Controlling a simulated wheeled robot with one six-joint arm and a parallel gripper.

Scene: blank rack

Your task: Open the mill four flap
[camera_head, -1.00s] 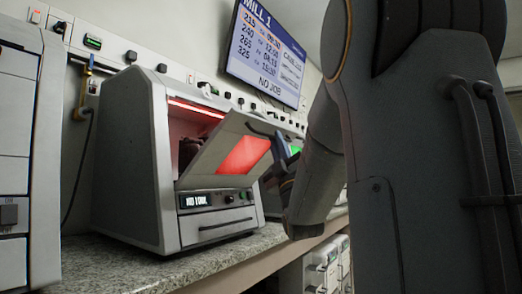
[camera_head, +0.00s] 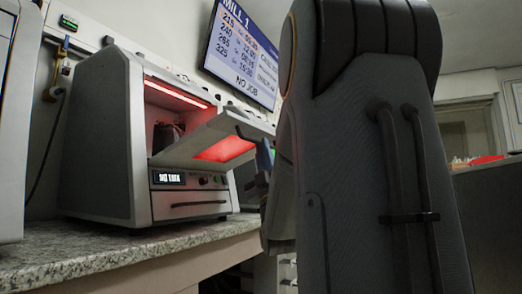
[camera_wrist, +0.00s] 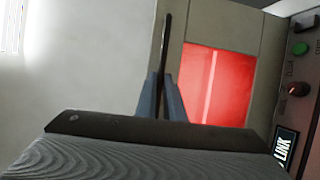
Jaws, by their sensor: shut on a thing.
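The mill (camera_head: 100,150) is a grey box on the counter with a red-lit chamber. No number shows on its body. Its flap (camera_head: 195,136) has a red window (camera_head: 226,150) and is tilted out and down from the opening, partly open. My gripper (camera_head: 264,158) is at the flap's outer edge, partly hidden by my arm. In the wrist view my gripper (camera_wrist: 164,98) is shut on the dark bar handle (camera_wrist: 166,35) of the flap, beside the red window (camera_wrist: 214,88).
Below the flap are a lit display (camera_head: 169,178), knobs and a drawer (camera_head: 190,204). The granite counter (camera_head: 110,250) is bare in front of the mill. A wall screen (camera_head: 240,50) reading "MILL 1" and "NO JOB" hangs above. Another grey unit (camera_head: 15,120) stands at left.

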